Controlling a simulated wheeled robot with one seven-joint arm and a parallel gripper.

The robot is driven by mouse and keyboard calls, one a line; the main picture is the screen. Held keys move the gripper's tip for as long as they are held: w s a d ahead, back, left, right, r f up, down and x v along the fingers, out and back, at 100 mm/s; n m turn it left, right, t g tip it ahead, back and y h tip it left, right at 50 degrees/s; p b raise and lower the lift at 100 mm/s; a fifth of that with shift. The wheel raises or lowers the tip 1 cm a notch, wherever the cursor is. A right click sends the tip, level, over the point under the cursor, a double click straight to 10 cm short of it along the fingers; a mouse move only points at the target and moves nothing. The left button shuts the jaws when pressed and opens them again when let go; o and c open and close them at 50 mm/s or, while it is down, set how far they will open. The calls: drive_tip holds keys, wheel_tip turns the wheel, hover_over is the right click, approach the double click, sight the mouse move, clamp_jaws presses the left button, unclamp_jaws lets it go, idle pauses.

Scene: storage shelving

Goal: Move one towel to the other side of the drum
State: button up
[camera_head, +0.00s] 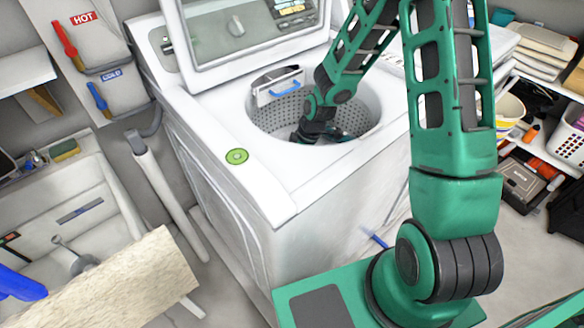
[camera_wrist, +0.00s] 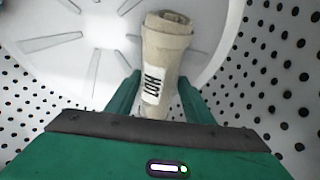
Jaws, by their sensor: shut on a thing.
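The perforated drum (camera_head: 268,115) sits inside the white top-loading washing machine, under its raised lid. My gripper (camera_wrist: 160,92) is down inside the drum, and its fingers lie on both sides of a rolled beige towel (camera_wrist: 166,42) with a white lettered label. It is shut on the towel. The towel lies lengthwise between the fingers, with its far end over the white finned drum bottom (camera_wrist: 85,25). In the head view, the arm and drum rim hide most of my gripper and the towel. I cannot tell whether the towel touches the drum bottom.
The raised lid (camera_head: 250,35) stands behind the opening. A blue-handled part (camera_head: 279,85) sits at the drum's back rim, and a green disc (camera_head: 237,156) is on the front left of the machine top. A sink (camera_head: 60,205) is at left; loaded shelves stand at right.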

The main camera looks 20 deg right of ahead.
drive_tip(key=shift+f, duration=0.45)
drive_tip(key=o, duration=1.6)
drive_tip(key=shift+c, duration=0.2)
drive_tip(key=shift+r, duration=0.1)
drive_tip(key=shift+r, duration=0.3)
drive_tip(key=v, duration=1.2)
drive_tip(key=shift+r, duration=0.2)
